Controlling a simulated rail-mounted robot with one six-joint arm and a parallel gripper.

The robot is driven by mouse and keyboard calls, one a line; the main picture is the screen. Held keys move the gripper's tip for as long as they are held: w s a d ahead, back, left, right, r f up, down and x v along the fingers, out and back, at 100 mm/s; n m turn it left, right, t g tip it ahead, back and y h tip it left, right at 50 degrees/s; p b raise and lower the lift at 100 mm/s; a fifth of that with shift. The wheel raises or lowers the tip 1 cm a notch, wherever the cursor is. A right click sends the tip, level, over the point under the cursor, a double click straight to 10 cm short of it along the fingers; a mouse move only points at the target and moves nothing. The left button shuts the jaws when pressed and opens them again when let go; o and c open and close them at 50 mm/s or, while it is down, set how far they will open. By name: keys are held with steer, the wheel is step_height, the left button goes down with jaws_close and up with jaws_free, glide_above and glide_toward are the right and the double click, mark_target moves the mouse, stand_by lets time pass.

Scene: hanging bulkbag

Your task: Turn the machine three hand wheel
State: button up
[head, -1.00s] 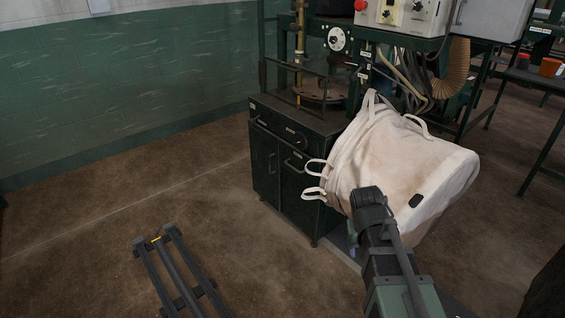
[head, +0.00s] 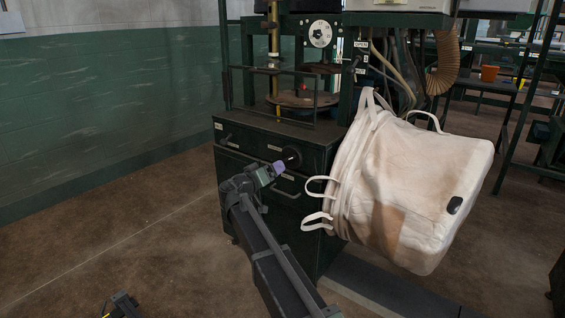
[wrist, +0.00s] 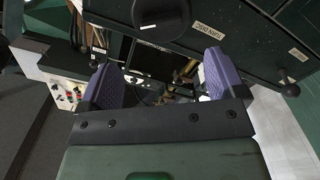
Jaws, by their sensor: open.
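A dark round wheel also shows at the top of the wrist view (wrist: 160,14), cut off by the edge. I cannot read a machine number on it. My gripper (head: 281,167) is just in front of the cabinet, close to the wheel in the picture. In the wrist view my gripper's purple fingers (wrist: 163,80) stand wide apart with nothing between them. The wheel lies beyond the fingers there; I see no contact.
A bulging white bulk bag (head: 420,180) with loops hangs right of the cabinet, close to my arm. A small dark knob (wrist: 289,88) and labels are on the panel in the wrist view. A white dial (head: 320,33) is above. Open floor (head: 110,230) lies left.

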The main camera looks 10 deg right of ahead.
mark_target(287, 160)
steer(key=x, duration=0.9)
steer(key=shift+w+d+f, duration=0.1)
steer(key=shift+w, duration=0.05)
steer(key=shift+c, duration=0.4)
steer(key=c, duration=0.8)
steer(key=shift+c, duration=0.2)
steer(key=shift+n, duration=0.3)
steer(key=n, duration=1)
steer(key=shift+n, duration=0.4)
